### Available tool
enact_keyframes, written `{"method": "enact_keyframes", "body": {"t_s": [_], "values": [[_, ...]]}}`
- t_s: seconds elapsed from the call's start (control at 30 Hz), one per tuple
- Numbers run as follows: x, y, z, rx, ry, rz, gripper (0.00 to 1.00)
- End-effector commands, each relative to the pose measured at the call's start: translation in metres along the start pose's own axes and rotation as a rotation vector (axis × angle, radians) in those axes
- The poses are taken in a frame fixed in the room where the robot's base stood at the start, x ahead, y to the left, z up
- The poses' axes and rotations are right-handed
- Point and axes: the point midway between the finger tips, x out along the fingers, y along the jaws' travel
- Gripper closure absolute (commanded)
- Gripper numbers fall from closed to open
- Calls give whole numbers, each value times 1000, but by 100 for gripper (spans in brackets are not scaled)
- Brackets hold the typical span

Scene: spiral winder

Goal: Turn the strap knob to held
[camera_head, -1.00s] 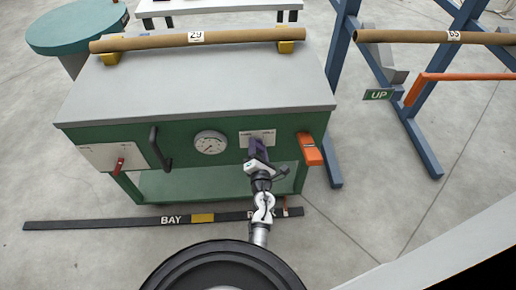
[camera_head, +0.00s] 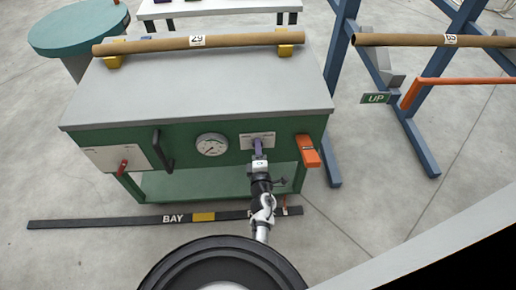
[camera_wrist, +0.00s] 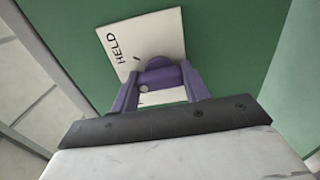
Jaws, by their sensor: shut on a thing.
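The strap knob (camera_wrist: 158,72) is a small purple knob on a white plate (camera_wrist: 118,45) on the green machine front. The word HELD is printed on the plate, left of the knob in the wrist view. In the head view the plate (camera_head: 246,141) sits right of the round gauge, and the knob is hidden by my gripper. My gripper (camera_wrist: 160,88) has purple fingers, one on each side of the knob, and is shut on it. It also shows in the head view (camera_head: 258,147). Most of the plate's other lettering is covered or too small to read.
An orange lever (camera_head: 307,151) is close right of the plate. A round gauge (camera_head: 211,145), a black handle (camera_head: 162,149) and a small red knob (camera_head: 124,165) are to the left. A black floor bar (camera_head: 110,222) lies in front.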

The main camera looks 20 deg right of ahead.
Motion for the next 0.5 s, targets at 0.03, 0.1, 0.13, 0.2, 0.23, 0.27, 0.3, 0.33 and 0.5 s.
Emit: {"method": "enact_keyframes", "body": {"t_s": [0.03,0.1,0.13,0.2,0.23,0.27,0.3,0.33,0.5], "values": [[1,4,-1,45,1,2,77],[1,4,-1,112,1,1,77],[1,4,-1,140,1,2,77],[1,4,0,207,1,2,77],[1,4,0,235,1,2,77],[1,4,0,263,1,2,77],[1,4,-1,300,1,1,77],[1,4,-1,327,2,2,77],[1,4,0,470,2,2,77]]}}
